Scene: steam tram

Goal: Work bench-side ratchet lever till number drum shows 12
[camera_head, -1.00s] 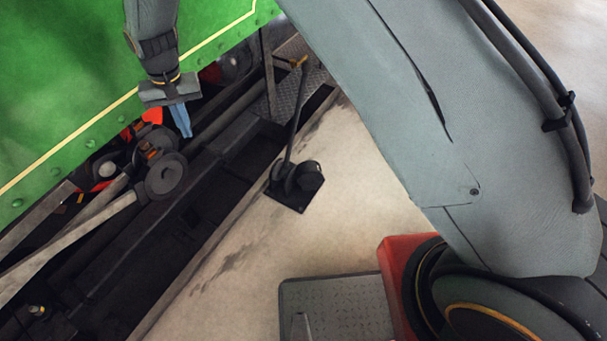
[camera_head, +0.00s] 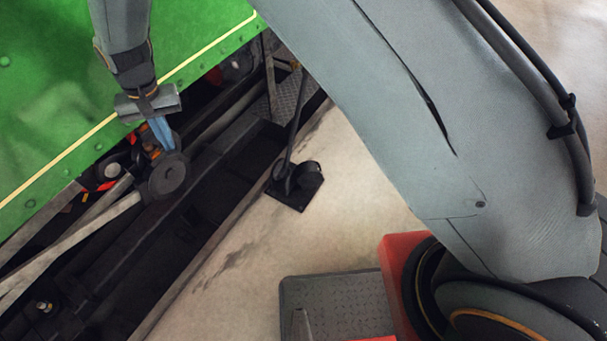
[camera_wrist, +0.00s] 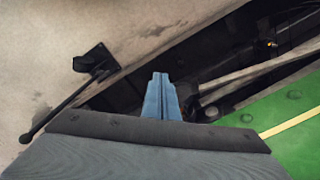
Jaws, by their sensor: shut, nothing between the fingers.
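A black lever (camera_head: 293,135) rises from a square floor plate (camera_head: 289,199) beside the pit edge. Its brass-coloured top is partly behind my arm. It also shows at the left in the wrist view (camera_wrist: 75,93). I cannot tell whether it is the ratchet lever. No drum with readable numbers shows. My gripper (camera_head: 168,145), with blue fingers, is shut and empty. In the head view it is to the left of the lever and appears in front of a round dark wheel part. Its fingers (camera_wrist: 162,78) also show in the wrist view, apart from the lever.
The green tram side (camera_head: 60,100) fills the upper left. Below it lie rods, a round dark part (camera_head: 168,176) and a dark pit (camera_head: 140,235). A grey ribbed plate (camera_head: 335,300) lies at the bottom.

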